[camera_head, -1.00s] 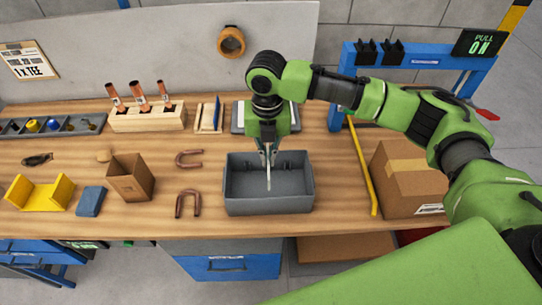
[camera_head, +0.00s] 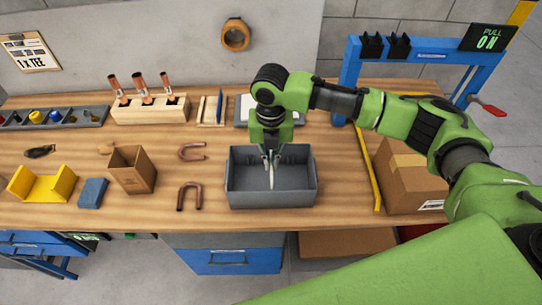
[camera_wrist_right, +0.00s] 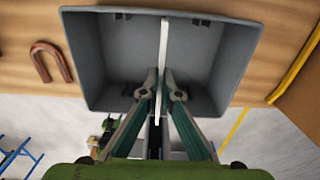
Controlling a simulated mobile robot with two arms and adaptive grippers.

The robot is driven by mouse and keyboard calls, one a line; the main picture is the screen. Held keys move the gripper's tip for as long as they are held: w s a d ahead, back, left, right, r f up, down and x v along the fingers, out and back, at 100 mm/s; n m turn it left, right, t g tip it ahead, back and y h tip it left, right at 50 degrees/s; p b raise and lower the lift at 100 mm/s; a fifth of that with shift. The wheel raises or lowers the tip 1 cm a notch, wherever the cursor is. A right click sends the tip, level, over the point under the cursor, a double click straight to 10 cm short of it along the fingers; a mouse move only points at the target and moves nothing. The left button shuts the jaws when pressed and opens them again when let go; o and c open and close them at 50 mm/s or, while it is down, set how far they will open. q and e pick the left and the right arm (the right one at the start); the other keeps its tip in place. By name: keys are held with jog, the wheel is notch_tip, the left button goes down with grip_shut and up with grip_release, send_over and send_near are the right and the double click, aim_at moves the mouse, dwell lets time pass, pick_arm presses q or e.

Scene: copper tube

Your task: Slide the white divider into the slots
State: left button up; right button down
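The white divider (camera_wrist_right: 163,45) is a thin plate seen nearly edge-on in the right wrist view. In the head view it shows as a narrow white strip (camera_head: 271,178) inside the grey bin (camera_head: 272,201). It runs between the bin's back and front sides, near the middle. My right gripper (camera_head: 270,158) points down over the bin, its fingertips (camera_wrist_right: 161,80) close on both sides of the divider. Dark slot brackets (camera_wrist_right: 120,15) sit on the back wall, with others (camera_wrist_right: 201,22) to the right. Whether the divider's edges sit in slots is not clear. My left gripper is not in view.
Two copper U-tubes (camera_head: 190,196) and (camera_head: 191,152) lie left of the bin. A brown open box (camera_head: 133,172), blue block (camera_head: 92,193) and yellow bracket (camera_head: 42,185) stand farther left. A yellow bar (camera_head: 370,170) and cardboard box (camera_head: 409,180) are on the right.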

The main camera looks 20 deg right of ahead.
jog(key=shift+f, duration=0.5)
dwell(0.4)
jog(key=shift+r+p, duration=0.1)
jog(key=shift+p, duration=0.2)
jog(key=shift+p, duration=0.6)
dwell(0.9)
jog(key=shift+p, duration=0.3)
jog(key=shift+f+b, duration=1.3)
jog(key=shift+f, duration=1.8)
jog(key=c, duration=2.2)
grip_release()
